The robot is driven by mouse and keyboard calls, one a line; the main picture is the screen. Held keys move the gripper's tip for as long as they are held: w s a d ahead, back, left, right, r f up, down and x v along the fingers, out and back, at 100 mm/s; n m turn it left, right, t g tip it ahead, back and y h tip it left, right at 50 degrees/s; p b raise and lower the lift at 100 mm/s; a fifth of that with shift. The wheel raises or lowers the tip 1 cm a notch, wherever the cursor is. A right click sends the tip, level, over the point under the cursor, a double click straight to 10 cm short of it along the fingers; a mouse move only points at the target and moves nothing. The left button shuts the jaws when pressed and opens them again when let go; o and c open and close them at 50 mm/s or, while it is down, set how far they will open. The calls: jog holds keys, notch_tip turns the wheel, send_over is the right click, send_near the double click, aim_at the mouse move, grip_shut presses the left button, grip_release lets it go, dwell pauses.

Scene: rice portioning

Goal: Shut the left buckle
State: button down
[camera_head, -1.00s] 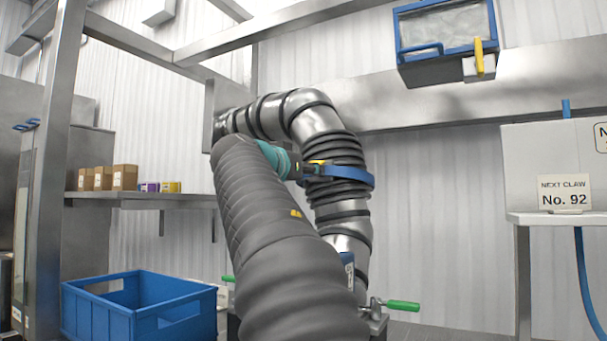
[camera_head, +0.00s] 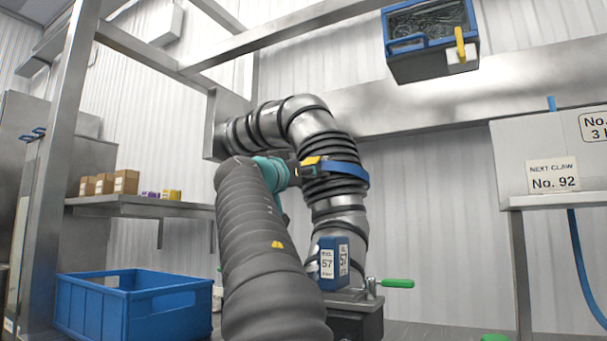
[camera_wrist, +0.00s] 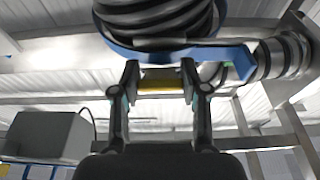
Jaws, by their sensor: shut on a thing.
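A blue strap (camera_head: 347,171) wraps around the black ribbed sleeve (camera_head: 335,186) on the metal pipe. It also shows across the top of the wrist view (camera_wrist: 238,62). A yellow buckle part (camera_head: 311,160) sits at the strap's left side. In the wrist view a dark block with a yellow face (camera_wrist: 160,84) lies between my two fingertips, just under the strap. My gripper (camera_wrist: 160,92) is shut on this buckle part. In the head view my gripper (camera_head: 294,171) meets the strap from the left. Whether the buckle is latched cannot be told.
A blue crate (camera_head: 130,307) is at lower left. A blue-framed bin (camera_head: 432,40) hangs above. A metal beam (camera_head: 420,105) crosses behind.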

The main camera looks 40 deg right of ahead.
jog(key=c, duration=0.6)
grip_release()
jog(key=shift+o, duration=0.2)
jog(key=s+a, duration=0.2)
jog(key=a, duration=0.5)
jog(key=s+a, duration=0.2)
jog(key=a, duration=0.5)
jog(key=shift+s+f, duration=0.25)
jog(key=shift+f, duration=0.15)
